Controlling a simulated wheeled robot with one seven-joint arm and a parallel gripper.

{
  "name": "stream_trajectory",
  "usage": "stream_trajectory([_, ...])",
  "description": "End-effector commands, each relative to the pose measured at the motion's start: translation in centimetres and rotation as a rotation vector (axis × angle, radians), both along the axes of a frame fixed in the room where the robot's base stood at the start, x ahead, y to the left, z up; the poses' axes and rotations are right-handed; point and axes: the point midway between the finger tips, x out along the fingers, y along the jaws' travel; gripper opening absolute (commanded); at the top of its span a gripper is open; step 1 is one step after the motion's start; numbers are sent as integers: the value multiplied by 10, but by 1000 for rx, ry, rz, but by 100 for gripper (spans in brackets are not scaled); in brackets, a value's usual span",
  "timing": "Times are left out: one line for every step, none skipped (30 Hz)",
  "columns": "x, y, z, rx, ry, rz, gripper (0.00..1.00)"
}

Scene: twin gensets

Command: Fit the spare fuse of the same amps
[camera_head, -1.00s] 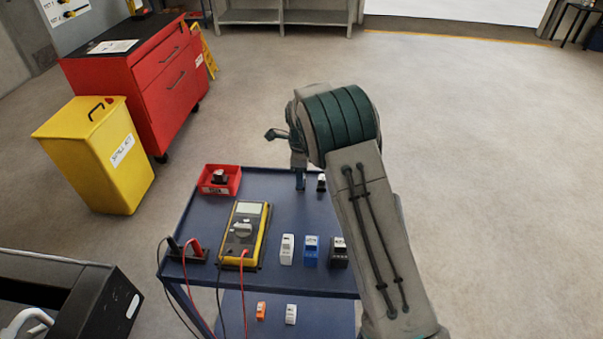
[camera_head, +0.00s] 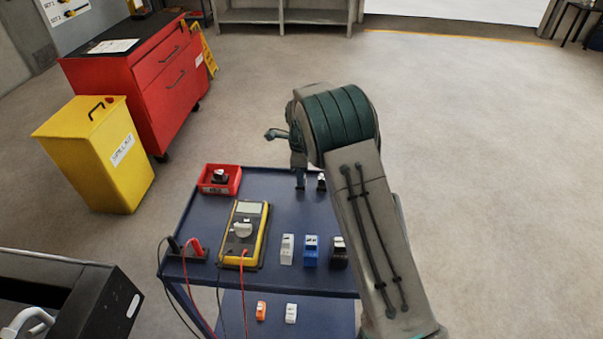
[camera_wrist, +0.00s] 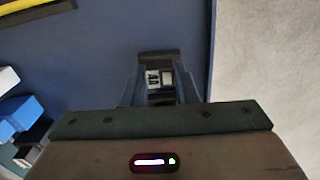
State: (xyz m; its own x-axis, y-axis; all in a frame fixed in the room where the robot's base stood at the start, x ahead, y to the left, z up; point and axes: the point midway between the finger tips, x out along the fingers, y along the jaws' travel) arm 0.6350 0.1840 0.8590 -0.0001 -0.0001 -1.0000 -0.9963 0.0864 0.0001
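My gripper (camera_head: 301,182) points down over the far right part of the blue cart top (camera_head: 280,195). In the wrist view its two fingers (camera_wrist: 160,88) are apart, with a small white-faced block on a dark base (camera_wrist: 160,77) between them; contact cannot be told. In the head view a small black-and-white block (camera_head: 321,183) stands beside the visible finger; my arm hides part of this area. A white fuse block (camera_head: 287,249), a blue one (camera_head: 311,250) and a black one (camera_head: 338,252) stand in a row nearer. Their markings are unreadable.
A red bin (camera_head: 237,181) holds a dark-and-white block (camera_head: 219,176). A yellow multimeter (camera_head: 243,235) has leads to a probe holder (camera_head: 188,254). The lower shelf carries an orange block (camera_head: 261,311) and a white block (camera_head: 291,313). Floor right of the cart is clear.

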Motion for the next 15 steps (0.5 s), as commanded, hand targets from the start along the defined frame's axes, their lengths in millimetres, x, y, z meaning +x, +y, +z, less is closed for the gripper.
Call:
stream_trajectory([0, 0, 0, 0, 0, 0, 0])
stream_trajectory([0, 0, 0, 0, 0, 0, 0])
stream_trajectory([0, 0, 1, 0, 0, 0, 0])
stream_trajectory([0, 0, 1, 0, 0, 0, 0])
stream_trajectory([0, 0, 1, 0, 0, 0, 0])
stream_trajectory([0, 0, 2, 0, 0, 0, 0])
stream_trajectory([0, 0, 3, 0, 0, 0, 0])
stream_trajectory([0, 0, 4, 0, -1, 0, 0])
stream_trajectory([0, 0, 6, 0, -1, 0, 0])
stream_trajectory([0, 0, 7, 0, -1, 0, 0])
stream_trajectory([0, 0, 9, 0, -1, 0, 0])
stream_trajectory([0, 0, 10, 0, -1, 0, 0])
stream_trajectory([0, 0, 12, 0, -1, 0, 0])
stream_trajectory([0, 0, 13, 0, -1, 0, 0])
stream_trajectory([0, 0, 14, 0, -1, 0, 0])
